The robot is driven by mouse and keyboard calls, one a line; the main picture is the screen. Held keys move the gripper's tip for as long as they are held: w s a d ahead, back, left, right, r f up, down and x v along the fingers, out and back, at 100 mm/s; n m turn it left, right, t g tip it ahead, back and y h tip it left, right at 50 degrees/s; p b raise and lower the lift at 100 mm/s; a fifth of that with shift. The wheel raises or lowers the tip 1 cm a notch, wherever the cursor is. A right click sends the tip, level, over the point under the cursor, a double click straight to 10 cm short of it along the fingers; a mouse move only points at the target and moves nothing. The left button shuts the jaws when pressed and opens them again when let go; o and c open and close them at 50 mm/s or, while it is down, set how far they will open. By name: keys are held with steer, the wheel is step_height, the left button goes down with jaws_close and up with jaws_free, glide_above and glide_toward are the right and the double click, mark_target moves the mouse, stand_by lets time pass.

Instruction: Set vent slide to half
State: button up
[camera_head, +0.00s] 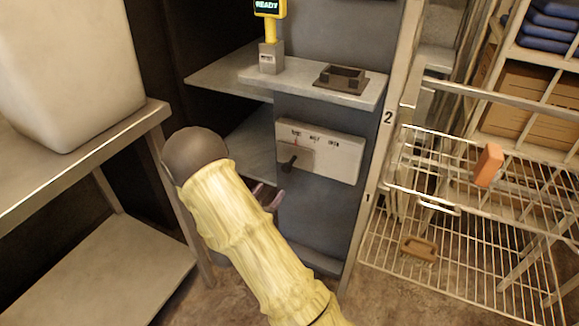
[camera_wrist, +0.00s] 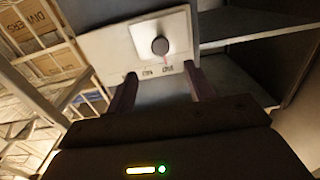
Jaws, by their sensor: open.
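The vent slide panel (camera_head: 340,158) is a pale plate on the grey cabinet front, with three small labels along its top edge. A dark round knob (camera_head: 287,164) sits on a greyer plate at the panel's left end, below the leftmost label. A small red mark shows near that label. The wrist view shows the panel (camera_wrist: 128,48) tilted, with the knob (camera_wrist: 160,46) ahead. My gripper (camera_wrist: 161,71) is open and empty, its two fingers apart on either side of the knob's line, short of it. In the head view my gripper (camera_head: 268,196) is mostly hidden behind my arm.
A shelf (camera_head: 365,95) above the panel holds a yellow READY display (camera_head: 268,8) and a dark tray (camera_head: 342,78). A metal table (camera_head: 90,150) with a white bin (camera_head: 70,65) stands left. Wire baskets (camera_head: 440,185) with an orange block (camera_head: 488,165) are right.

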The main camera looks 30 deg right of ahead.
mark_target(286, 170)
steer(key=b+x, duration=0.3)
steer(key=x, duration=1.1)
steer(key=shift+w, duration=0.1)
jaws_close()
steer(key=s+d, duration=0.3)
steer(key=s, duration=0.1)
steer(key=shift+s+d, duration=0.4)
jaws_free()
steer(key=shift+a, duration=0.1)
steer(key=p+v, duration=0.3)
steer(key=v, duration=1.4)
steer(key=shift+p, duration=0.3)
